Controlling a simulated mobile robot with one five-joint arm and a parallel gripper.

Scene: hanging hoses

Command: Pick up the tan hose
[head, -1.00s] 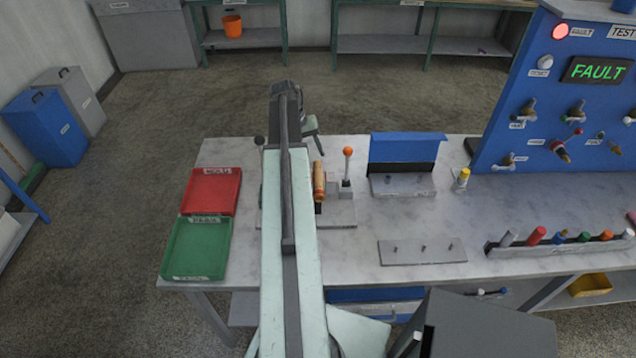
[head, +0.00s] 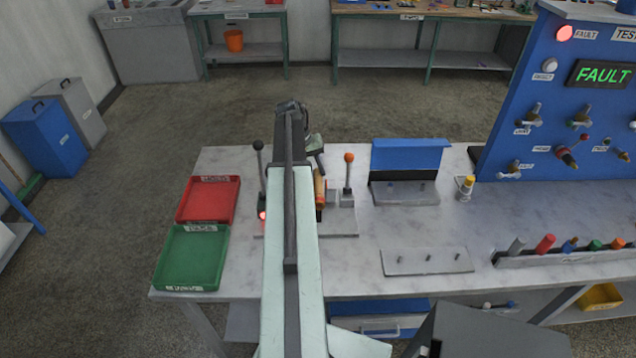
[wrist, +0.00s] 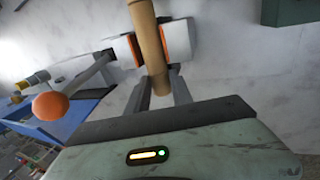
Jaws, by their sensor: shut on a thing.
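The tan hose (wrist: 150,40) is a smooth tan tube that runs up out of the top of the wrist view. My gripper (wrist: 159,82) is shut on its near part, one grey finger on each side. White parts with orange edges flank the hose just beyond the fingers. In the head view the hose (head: 319,188) stands beside my arm at the small bench fixture, partly hidden by the arm. My gripper's fingers are not clear there. Whether the hose still touches the fixture cannot be told.
An orange-knobbed lever (head: 348,172) stands close right of the hose, and a black-knobbed lever (head: 258,160) stands left of my arm. Red (head: 208,200) and green (head: 192,258) trays lie at the left. A blue test panel (head: 560,100) reads FAULT.

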